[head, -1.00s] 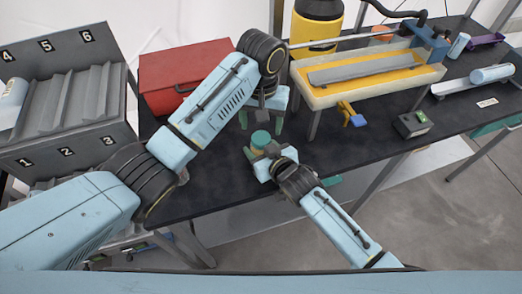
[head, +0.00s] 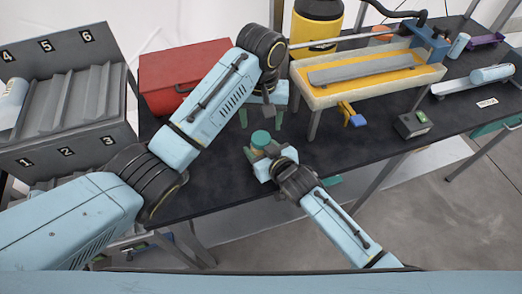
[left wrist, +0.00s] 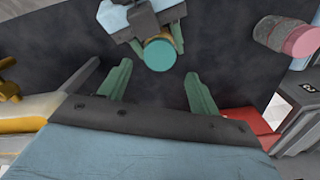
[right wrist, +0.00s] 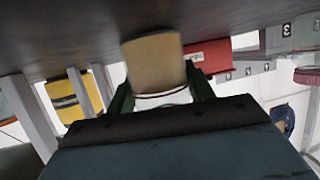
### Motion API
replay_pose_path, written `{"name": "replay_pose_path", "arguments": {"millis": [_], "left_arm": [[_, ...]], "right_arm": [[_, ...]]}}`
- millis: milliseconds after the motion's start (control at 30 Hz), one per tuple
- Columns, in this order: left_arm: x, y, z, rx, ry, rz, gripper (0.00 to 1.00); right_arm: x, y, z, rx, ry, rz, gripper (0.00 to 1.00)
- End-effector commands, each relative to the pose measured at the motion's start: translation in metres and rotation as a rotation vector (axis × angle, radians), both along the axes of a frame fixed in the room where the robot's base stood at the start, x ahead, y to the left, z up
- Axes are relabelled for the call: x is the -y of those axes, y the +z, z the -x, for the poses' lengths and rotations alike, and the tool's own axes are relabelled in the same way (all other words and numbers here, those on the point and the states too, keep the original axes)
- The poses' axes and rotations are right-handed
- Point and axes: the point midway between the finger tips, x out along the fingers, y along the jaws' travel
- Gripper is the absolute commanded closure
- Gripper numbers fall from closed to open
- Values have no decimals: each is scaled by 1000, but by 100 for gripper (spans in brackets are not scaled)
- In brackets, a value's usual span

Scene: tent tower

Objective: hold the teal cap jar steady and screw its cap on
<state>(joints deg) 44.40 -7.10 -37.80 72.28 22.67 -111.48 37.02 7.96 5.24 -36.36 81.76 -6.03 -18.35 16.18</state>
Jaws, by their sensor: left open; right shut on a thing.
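The jar with the teal cap (head: 261,139) is upright in my right gripper (head: 262,154), over the front part of the black table. The right wrist view shows the tan jar body (right wrist: 155,62) between the fingers of my right gripper (right wrist: 160,92); the cap is hidden there. My left gripper (head: 262,119) is open and empty, pointing down, just behind and above the jar in the head view. In the left wrist view the teal cap (left wrist: 159,55) lies beyond the open fingers (left wrist: 158,88), apart from them. The cap sits on the jar; how tight, I cannot tell.
A red toolbox (head: 165,60) and a grey numbered rack (head: 62,135) stand to the left. A yellow-topped bench (head: 400,75) stands behind right, with a yellow-and-black container (head: 316,22). A small grey box with a green button (head: 412,124) is at the right. Table around the jar is clear.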

Motion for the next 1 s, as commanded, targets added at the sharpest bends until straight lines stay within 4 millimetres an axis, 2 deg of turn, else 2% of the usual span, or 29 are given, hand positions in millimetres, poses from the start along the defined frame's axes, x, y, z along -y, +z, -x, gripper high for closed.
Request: {"name": "replay_pose_path", "arguments": {"millis": [100, 333, 500, 733, 767, 1000], "left_arm": [[-1, -21, 0, -2, 0, -2, 37], [0, -49, 0, -1, 0, -1, 37], [0, -56, 0, 1, -1, -1, 37], [0, -57, 0, 1, -1, 0, 37], [0, -57, 0, 1, -1, 0, 39], [0, -57, 0, 1, -1, 0, 70]], "right_arm": [[0, 0, 0, -1, 0, 0, 100], [0, 0, 0, -1, 0, 0, 100], [0, 0, 0, -1, 0, 0, 100], [0, 0, 0, -1, 0, 0, 100], [0, 0, 0, -1, 0, 0, 100], [0, 0, 0, -1, 0, 0, 100]]}}
